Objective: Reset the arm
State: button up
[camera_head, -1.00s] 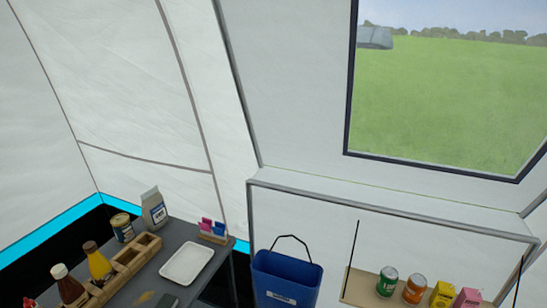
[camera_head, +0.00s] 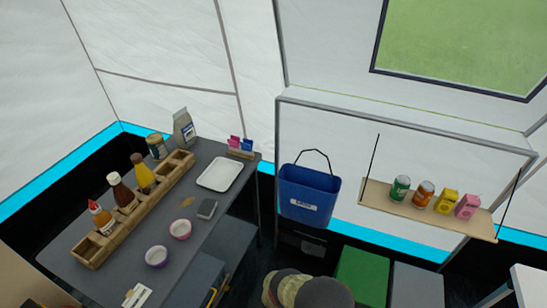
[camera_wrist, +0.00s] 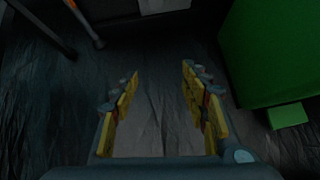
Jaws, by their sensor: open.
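My gripper (camera_wrist: 160,85) shows in the wrist view. Its two yellow-padded fingers stand wide apart with nothing between them. It hangs over the dark floor, beside a green box (camera_wrist: 270,50) at the right. In the head view my gripper's fingers cannot be made out.
A grey table (camera_head: 110,240) at the left holds a wooden rack (camera_head: 140,210) with bottles, a white tray (camera_head: 219,174) and two small bowls. A blue bin (camera_head: 308,197) hangs on the frame. A hanging shelf (camera_head: 425,208) holds cans and cartons. The green box (camera_head: 360,275) stands below.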

jog(key=s+d+r+m+g+h, duration=0.35)
jog(key=s+d+r+m, duration=0.2)
jog(key=s+d, duration=0.3)
jog(key=s+r+m+g+y, duration=0.2)
jog(key=r+m, duration=0.5)
jog(key=r, duration=1.1)
jog(key=s+r+m+g+h, duration=0.15)
jog(key=r+m+g, duration=0.4)
jog(key=r, duration=1.35)
jog(key=s+r+m+t+y, duration=0.2)
jog(key=s+r, duration=0.4)
jog(key=r, duration=0.8)
jog(key=s+d+r+m+t+y+p, duration=0.1)
jog(key=s+r+m+t+y, duration=0.2)
jog(key=r, duration=1.1)
jog(key=s+d+r+m+t+y+p, duration=0.1)
jog(key=s+r+m+t+y, duration=0.1)
jog(key=s+r+m, duration=0.5)
jog(key=s+r+t, duration=0.1)
jog(key=s+r, duration=0.2)
jog(key=r, duration=0.4)
jog(key=shift+s+d+t, duration=0.25)
jog(key=shift+s+t, duration=0.1)
jog(key=shift+t, duration=0.05)
jog(key=shift+c, duration=1)
